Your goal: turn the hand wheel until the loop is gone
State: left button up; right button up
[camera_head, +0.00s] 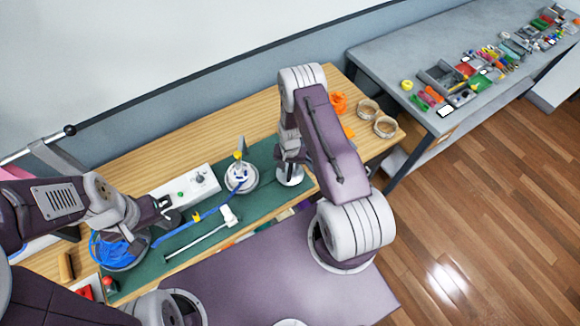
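A round white wheel-like part (241,178) with a yellow-topped upright piece stands on the green mat. A blue strap (177,232) runs from it down-left, with a yellow mark on it. Blue coils (112,251) lie in a round holder at the left, partly behind my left arm. My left gripper (169,211) is over the mat, beside the white box; its dark fingers look apart and nothing shows between them. My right arm reaches over the mat right of the wheel-like part. Its wrist (290,172) points down and its fingertips cannot be made out.
A white box (186,188) with small knobs stands behind the strap. A white rod (200,236) lies in front of it. Orange parts (338,103) and two round rings (385,127) are at the bench's right. A grey table (440,60) with many small items stands further right.

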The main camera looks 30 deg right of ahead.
jog(key=shift+s, duration=0.1)
grip_shut()
jog(key=m+b, duration=0.2)
jog(key=shift+f+m, duration=0.1)
jog(key=shift+m, duration=0.3)
jog(key=m+b, duration=0.2)
jog(key=m, duration=0.2)
jog(key=shift+m, duration=0.3)
jog(key=shift+m+b, duration=0.3)
grip_release()
